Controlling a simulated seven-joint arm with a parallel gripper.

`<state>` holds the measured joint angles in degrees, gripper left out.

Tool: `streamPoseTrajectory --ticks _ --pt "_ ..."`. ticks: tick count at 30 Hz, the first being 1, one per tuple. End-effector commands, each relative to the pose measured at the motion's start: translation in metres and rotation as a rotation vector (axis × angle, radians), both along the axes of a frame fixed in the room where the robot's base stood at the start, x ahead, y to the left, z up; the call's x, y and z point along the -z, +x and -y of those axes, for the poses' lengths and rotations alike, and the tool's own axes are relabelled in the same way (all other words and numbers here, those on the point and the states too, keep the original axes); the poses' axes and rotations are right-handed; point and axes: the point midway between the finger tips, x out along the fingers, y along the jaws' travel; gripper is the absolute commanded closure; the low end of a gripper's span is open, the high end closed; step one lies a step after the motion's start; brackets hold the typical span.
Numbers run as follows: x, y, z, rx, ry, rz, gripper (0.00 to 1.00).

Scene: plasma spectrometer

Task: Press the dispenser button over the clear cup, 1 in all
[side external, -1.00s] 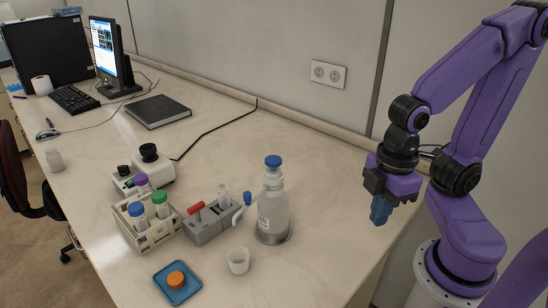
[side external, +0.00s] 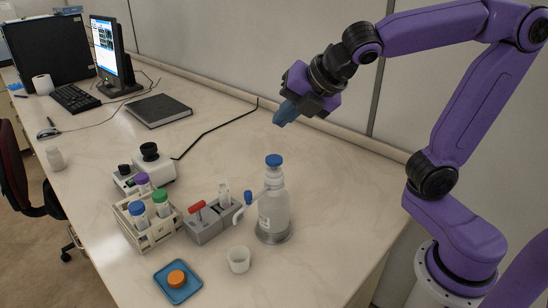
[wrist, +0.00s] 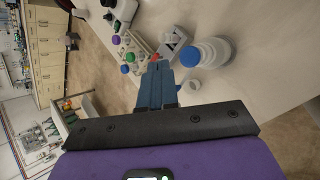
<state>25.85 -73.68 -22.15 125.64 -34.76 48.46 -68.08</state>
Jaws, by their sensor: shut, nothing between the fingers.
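The dispenser bottle (side external: 274,212) is white and translucent with a blue top button (side external: 274,160). It stands upright on a round grey base, and its spout with a small blue tip points left. The clear cup (side external: 238,260) stands on the table in front of the bottle, a little to its left. My gripper (side external: 280,121) is in the air above and behind the bottle, apart from it, with its blue fingers shut and empty. In the wrist view the shut fingers (wrist: 157,72) point toward the bench, the blue button (wrist: 190,56) is to their right, and the cup (wrist: 194,85) is partly visible.
A grey holder with a red-handled tool (side external: 204,220) is left of the bottle. Beyond it are a tube rack (side external: 150,240) with several capped tubes and a small mixer (side external: 152,168). A blue tray (side external: 178,292) with an orange cap lies in front. The table right of the bottle is clear.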

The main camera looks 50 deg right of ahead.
Motion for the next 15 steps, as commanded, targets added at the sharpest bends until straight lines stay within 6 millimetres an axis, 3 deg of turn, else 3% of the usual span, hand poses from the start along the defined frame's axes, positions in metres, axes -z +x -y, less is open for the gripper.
streamPoseTrajectory --ticks 6,15 --pt "-0.021 0.017 0.001 -0.083 -0.095 0.088 1.0" --pt "-0.023 0.018 0.001 -0.092 -0.106 0.096 1.0"
